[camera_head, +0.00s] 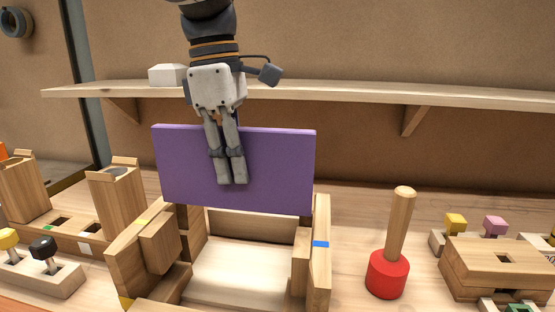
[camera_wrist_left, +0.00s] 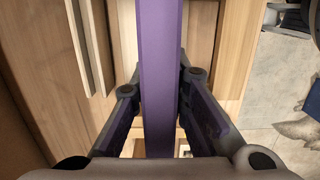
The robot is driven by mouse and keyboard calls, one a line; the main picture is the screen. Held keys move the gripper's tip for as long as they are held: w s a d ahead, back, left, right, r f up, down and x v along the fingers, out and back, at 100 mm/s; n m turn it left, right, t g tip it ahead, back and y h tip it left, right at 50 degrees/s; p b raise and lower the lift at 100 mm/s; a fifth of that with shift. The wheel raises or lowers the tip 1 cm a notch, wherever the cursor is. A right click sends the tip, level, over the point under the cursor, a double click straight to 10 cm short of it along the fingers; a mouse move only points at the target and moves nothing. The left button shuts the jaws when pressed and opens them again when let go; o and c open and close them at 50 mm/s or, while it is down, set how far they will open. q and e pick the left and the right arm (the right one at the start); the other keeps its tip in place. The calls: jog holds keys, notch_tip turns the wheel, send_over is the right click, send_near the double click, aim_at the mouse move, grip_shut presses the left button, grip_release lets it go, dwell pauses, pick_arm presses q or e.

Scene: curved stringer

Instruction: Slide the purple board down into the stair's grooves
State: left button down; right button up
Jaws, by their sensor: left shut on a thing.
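The purple board (camera_head: 275,170) is held upright on its long edge, above and at the back of the wooden stair (camera_head: 321,270). My left gripper (camera_head: 233,183) comes down from above and is shut on the board's top edge near its middle. In the left wrist view the board (camera_wrist_left: 160,70) runs between the two fingers of the gripper (camera_wrist_left: 160,105). The board's lower edge is level with the tops of the stair's rear posts. Whether it touches the grooves is hidden. My right gripper is not in view.
A red mallet (camera_head: 387,274) with a wooden handle stands right of the stair. A wooden block (camera_head: 500,268) with coloured pegs is at the far right. Wooden holders (camera_head: 118,205) and a peg rack (camera_head: 40,275) stand left. A shelf (camera_head: 340,93) with a white box (camera_head: 167,75) runs behind.

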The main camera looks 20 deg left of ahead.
aim_at(232, 208)
pick_arm(q)
jog(key=shift+f, duration=7.4)
jog(key=c, duration=1.5)
grip_release()
jog(key=r, duration=0.4)
jog(key=a+r, duration=0.1)
jog(key=r, duration=0.7)
jog(key=shift+s+a, duration=0.2)
